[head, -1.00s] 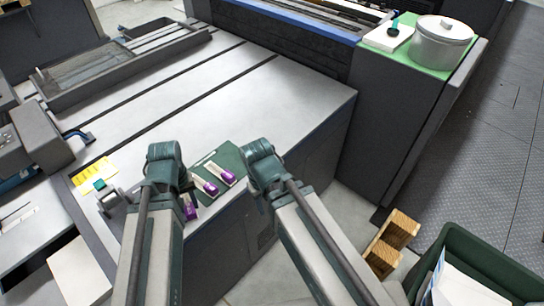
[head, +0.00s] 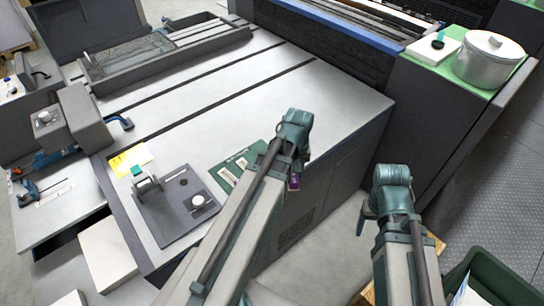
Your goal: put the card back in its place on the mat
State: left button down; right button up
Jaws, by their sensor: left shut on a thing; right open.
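The green mat (head: 222,180) lies on the grey machine top, partly hidden behind my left arm. Pale card shapes show on it; I cannot tell whether they are cards or printed places. My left gripper (head: 293,174) is at the machine's edge, right of the mat, mostly hidden behind its own wrist. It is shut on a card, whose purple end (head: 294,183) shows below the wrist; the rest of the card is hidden. My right gripper (head: 366,217) is open and empty, off to the right beyond the machine's edge, over the floor.
A dark grey plate (head: 168,222) with a small teal-topped device and a round white-topped part lies left of the mat. A yellow note (head: 130,159) lies behind it. A metal pot (head: 488,62) stands on the green top at right. A green bin (head: 490,280) is at bottom right.

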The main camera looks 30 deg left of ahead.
pick_arm(q)
jog(key=w+a+r+n+p, duration=0.3)
jog(key=w+a+n, duration=0.45)
jog(key=a, duration=0.55)
jog(key=f+b, duration=0.9)
jog(key=b, duration=0.1)
jog(key=shift+w+d+f, duration=0.15)
jog(key=shift+w+f, duration=0.05)
jog(key=shift+f, duration=0.2)
jog(key=shift+b, duration=0.35)
jog(key=shift+f, duration=0.2)
jog(key=c, duration=0.5)
grip_release()
jog(key=shift+c, duration=0.2)
jog(key=shift+r, duration=0.1)
notch_tip(320, 180, up, 12)
jog(key=p, duration=1.2)
jog(key=shift+r, duration=0.2)
